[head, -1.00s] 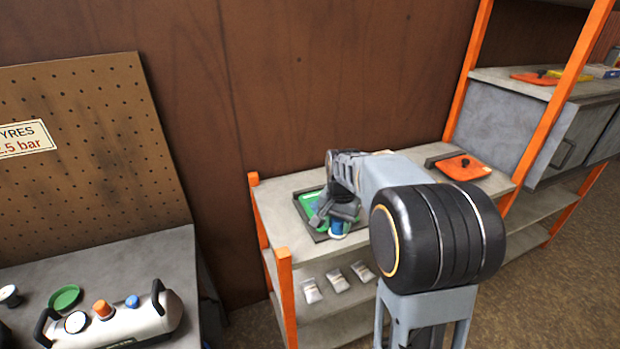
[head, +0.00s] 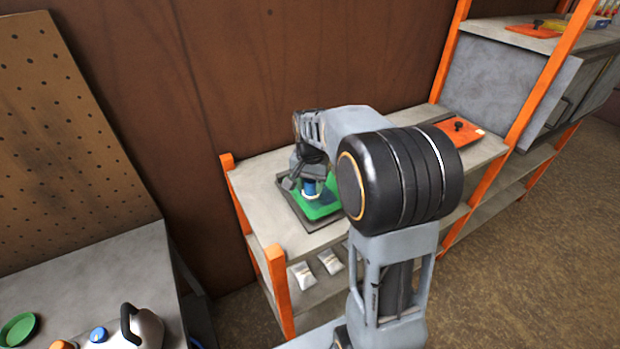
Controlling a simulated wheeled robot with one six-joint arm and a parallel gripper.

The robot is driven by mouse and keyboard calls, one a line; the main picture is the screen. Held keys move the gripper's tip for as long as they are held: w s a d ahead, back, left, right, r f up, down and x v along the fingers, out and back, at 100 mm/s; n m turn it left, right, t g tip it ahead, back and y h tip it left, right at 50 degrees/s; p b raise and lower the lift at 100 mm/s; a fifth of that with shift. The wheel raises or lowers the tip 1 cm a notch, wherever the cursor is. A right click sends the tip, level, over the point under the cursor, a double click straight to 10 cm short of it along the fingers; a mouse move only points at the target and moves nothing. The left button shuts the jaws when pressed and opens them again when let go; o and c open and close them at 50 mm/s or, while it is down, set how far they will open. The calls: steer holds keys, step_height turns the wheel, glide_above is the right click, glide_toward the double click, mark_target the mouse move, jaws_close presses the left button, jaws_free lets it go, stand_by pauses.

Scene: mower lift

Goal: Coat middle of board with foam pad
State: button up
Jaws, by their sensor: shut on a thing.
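A green board (head: 322,211) lies in a dark tray (head: 309,226) on the top of the orange-posted shelf. My gripper (head: 309,178) points down over the board, shut on a blue foam pad (head: 312,190) with a pale lower edge. The pad appears over the board, inside its edges. I cannot tell whether it touches the surface. My arm hides the right side of the board and tray.
An orange plate with a black knob (head: 461,133) lies farther right on the same shelf top. White packets (head: 302,275) lie on the shelf below. At left are a bench (head: 120,265) with a green dish (head: 18,329) and a pale canister (head: 143,328), and a pegboard (head: 60,150).

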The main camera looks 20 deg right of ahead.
mark_target(312, 195)
step_height(312, 195, down, 4)
steer(key=b, duration=0.3)
steer(key=shift+f, duration=0.15)
steer(key=shift+d+f, duration=0.2)
steer(key=shift+f, duration=0.1)
steer(key=shift+w+d, duration=0.15)
steer(key=shift+d, duration=1.75)
steer(key=shift+a, duration=1.9)
step_height(312, 195, up, 3)
steer(key=shift+a+f+p, duration=0.15)
steer(key=shift+f+p, duration=0.05)
steer(key=shift+p, duration=0.6)
steer(key=shift+s+r+p, duration=0.2)
steer(key=shift+r+p, duration=2)
steer(key=shift+r, duration=0.6)
